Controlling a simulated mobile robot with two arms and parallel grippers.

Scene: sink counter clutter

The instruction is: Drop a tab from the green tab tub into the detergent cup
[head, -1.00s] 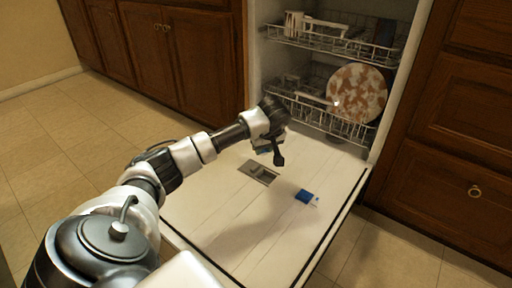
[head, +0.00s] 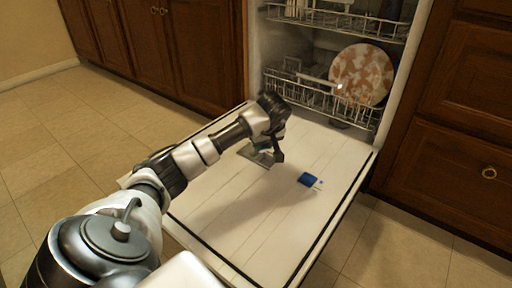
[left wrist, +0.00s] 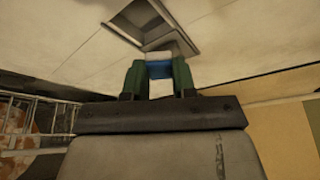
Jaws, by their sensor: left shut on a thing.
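My left gripper (head: 274,157) is low over the open dishwasher door, right beside or above the detergent cup (head: 254,158), partly covering it. In the left wrist view its green fingers (left wrist: 159,74) are shut on a small white and blue tab (left wrist: 158,68). The cup (left wrist: 150,22) shows there as a grey recess just beyond the tab. I cannot tell whether the tab overhangs the cup. The green tab tub is not in view. My right gripper is not in view.
The door (head: 215,215) lies open and flat, mostly bare. A blue and white piece (head: 310,180) lies on it, right of the cup. Behind stand the lower rack (head: 315,95) and a patterned plate (head: 361,76). Wooden cabinets flank the dishwasher.

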